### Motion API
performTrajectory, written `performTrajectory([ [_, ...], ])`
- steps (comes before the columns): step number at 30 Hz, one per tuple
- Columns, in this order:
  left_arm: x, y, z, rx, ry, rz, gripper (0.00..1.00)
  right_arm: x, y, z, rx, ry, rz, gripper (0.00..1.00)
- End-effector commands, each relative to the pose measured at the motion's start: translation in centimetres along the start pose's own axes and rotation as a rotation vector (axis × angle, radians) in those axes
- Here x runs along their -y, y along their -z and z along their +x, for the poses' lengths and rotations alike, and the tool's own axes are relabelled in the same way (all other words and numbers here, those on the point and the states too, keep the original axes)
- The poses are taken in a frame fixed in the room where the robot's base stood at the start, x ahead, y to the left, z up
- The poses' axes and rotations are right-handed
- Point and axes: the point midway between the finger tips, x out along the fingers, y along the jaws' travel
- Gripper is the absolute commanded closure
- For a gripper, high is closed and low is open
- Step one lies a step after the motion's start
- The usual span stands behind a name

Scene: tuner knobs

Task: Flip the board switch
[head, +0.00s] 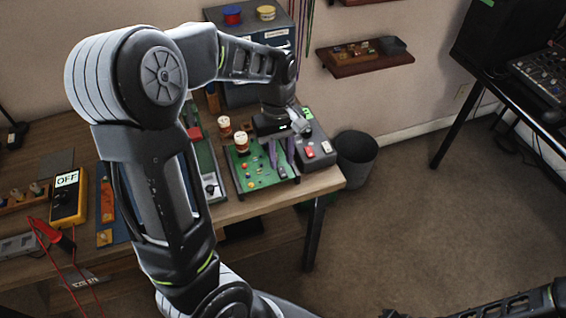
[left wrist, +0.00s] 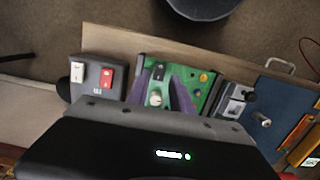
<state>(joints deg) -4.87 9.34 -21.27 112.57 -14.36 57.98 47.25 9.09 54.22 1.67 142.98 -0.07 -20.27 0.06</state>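My left gripper (head: 281,153) points down over the board's right part. Its two purple fingers (left wrist: 159,95) are apart, with the white knob seen between them and the switch just beyond. Nothing is held. Contact with the board cannot be told. My right gripper is out of view.
A grey box (head: 316,152) with a red and a white rocker stands right of the board. A grey panel (head: 211,185) lies to its left. A yellow meter (head: 68,198) marked OFF is farther left. A dark bin (head: 357,157) stands on the floor beyond the bench edge.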

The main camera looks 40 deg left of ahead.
Motion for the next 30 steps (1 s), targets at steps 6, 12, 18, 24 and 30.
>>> performTrajectory([
  [6, -0.1, -0.1, -3.6, -0.001, -0.003, 0.002, 0.73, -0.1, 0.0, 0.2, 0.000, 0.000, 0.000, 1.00],
  [12, 0.0, -0.2, -4.8, 0.000, -0.001, 0.002, 0.73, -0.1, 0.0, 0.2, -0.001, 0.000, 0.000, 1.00],
  [18, 0.0, -0.2, -4.8, 0.001, 0.000, 0.002, 0.73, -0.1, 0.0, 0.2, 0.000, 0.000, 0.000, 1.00],
  [24, 0.0, -0.2, -4.8, 0.001, 0.000, 0.001, 0.73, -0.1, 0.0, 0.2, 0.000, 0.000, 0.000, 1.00],
  [30, 0.0, -0.2, -4.7, 0.001, 0.000, 0.001, 0.73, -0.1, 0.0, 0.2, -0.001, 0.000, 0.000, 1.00],
])
